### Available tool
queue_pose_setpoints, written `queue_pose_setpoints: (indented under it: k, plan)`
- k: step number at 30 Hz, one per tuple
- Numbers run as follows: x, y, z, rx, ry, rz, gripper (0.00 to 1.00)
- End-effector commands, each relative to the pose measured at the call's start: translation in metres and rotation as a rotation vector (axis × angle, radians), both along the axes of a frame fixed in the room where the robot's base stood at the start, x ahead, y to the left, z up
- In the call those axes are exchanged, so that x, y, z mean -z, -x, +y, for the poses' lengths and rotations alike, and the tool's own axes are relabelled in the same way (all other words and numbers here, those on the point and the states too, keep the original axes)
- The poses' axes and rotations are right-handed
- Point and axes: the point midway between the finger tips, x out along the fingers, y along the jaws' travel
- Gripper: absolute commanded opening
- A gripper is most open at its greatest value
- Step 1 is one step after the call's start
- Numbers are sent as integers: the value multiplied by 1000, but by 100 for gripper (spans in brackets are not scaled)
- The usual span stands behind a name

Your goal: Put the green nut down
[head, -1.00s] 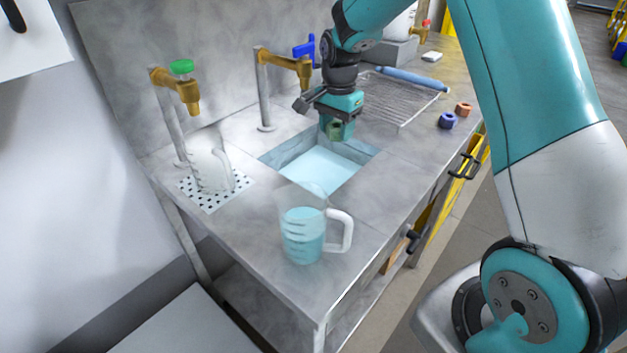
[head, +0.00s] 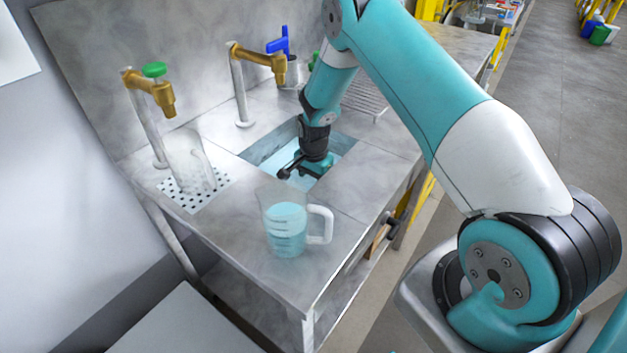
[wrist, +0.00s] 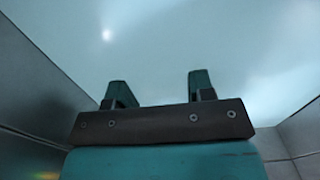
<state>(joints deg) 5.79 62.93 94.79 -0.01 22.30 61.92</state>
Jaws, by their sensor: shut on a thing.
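My gripper (head: 312,168) is down inside the sink basin (head: 262,150), at or close to the pale blue water. In the wrist view the two fingers (wrist: 160,92) stand a little apart, with the pale water surface beyond them and the basin walls on both sides. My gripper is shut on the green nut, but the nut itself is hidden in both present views. I cannot tell whether the nut touches the basin floor.
A clear jug with blue liquid (head: 286,232) stands on the bench in front of the basin. Another clear jug (head: 192,172) stands on the perforated drain at left. A green-handled tap (head: 158,90) and a second brass tap (head: 262,62) rise behind. Bench right of the basin is clear.

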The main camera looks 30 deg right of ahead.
Motion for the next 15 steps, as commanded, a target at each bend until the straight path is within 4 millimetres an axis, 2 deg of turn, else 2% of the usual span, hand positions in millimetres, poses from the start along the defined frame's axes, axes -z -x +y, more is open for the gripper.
queue_pose_setpoints:
  k: [3, 14, 15]
  plan:
    - [7, -1, 0, 0, 0, -2, 15]
    - [12, 0, 0, 0, 0, -2, 15]
    - [11, 0, 0, 0, 1, -1, 58]
